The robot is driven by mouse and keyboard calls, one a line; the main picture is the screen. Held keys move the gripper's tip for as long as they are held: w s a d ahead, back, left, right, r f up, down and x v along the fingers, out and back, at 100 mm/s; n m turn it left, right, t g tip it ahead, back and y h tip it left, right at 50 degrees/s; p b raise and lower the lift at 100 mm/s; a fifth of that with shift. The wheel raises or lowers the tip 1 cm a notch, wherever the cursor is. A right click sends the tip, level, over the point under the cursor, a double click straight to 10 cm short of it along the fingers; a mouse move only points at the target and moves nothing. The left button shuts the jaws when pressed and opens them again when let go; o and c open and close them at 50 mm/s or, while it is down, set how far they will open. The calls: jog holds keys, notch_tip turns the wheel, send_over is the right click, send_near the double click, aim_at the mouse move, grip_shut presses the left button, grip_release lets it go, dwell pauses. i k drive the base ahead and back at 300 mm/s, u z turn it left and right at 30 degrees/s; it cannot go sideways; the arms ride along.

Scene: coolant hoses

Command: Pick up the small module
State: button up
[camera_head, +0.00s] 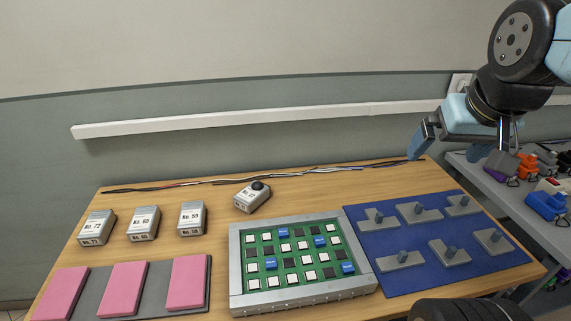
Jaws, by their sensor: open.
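No label in view reads "small module", so I cannot tell which piece the task means. A small pale grey block with a black round knob (252,196) lies tilted on the wooden table, behind the board. Three grey numbered blocks stand at the left: the left one (97,228), the middle one (144,223) and the right one (192,218). A silver-framed green board (300,295) holds white, black and blue square pieces. My gripper (456,150) is open, raised above the right back of the table, away from all these pieces. Its far finger is partly hard to make out.
A blue mat (440,273) at the right holds several grey pieces with pegs. Three pink pads lie on a dark tray (138,304) at front left. Cables (270,178) run along the back edge. A grey side table (490,184) carries coloured connectors.

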aim_at(192, 221)
jog(key=z, duration=2)
jog(key=i, duration=0.1)
jog(key=u, duration=3.75)
jog(key=k, duration=0.8)
jog(key=u, duration=0.2)
jog(key=i, duration=0.85)
jog(key=z, duration=0.1)
